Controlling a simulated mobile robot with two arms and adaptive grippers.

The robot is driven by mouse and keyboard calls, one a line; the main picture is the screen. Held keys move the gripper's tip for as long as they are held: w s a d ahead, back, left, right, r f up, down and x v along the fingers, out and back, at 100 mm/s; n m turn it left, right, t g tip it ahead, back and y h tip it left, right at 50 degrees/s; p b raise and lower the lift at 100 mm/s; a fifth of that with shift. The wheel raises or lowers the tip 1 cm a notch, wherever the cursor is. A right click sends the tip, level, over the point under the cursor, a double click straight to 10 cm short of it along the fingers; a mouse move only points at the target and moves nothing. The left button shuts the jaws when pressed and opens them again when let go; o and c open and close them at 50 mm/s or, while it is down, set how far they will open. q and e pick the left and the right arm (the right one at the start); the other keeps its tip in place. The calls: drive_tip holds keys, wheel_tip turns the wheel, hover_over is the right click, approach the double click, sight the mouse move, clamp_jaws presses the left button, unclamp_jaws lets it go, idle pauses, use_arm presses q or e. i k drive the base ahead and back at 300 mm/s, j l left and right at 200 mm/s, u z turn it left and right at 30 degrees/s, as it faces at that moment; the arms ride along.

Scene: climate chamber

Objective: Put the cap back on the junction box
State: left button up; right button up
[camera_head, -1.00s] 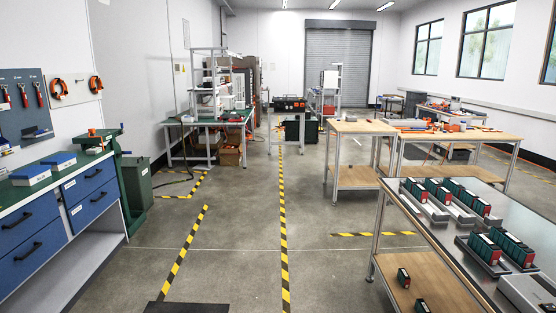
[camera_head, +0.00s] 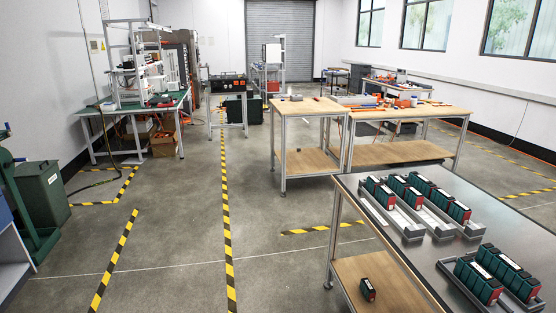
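I cannot make out a junction box or its cap for certain from here. A small grey item (camera_head: 296,98) lies on the near wooden workbench (camera_head: 310,108), too small to identify. Next to it are a few tiny objects. Neither of my grippers is in view.
A metal-topped table (camera_head: 440,240) with grey trays of green-and-red blocks stands at the near right. A green bin (camera_head: 42,195) is at the left. A cluttered green-topped bench (camera_head: 160,103) is at the back left. The floor along the striped line (camera_head: 227,215) is open.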

sight(297, 97)
drive_tip(key=i, duration=4.9)
drive_tip(key=i+l+z, duration=0.2)
drive_tip(key=i, duration=0.8)
drive_tip(key=i+j, duration=0.45)
drive_tip(key=i+j+z, duration=0.1)
drive_tip(key=i+j, duration=0.8)
drive_tip(key=j, duration=0.2)
drive_tip(key=i+j+z, duration=0.1)
drive_tip(key=i+j, duration=0.8)
drive_tip(key=j, duration=0.2)
drive_tip(key=z, duration=0.05)
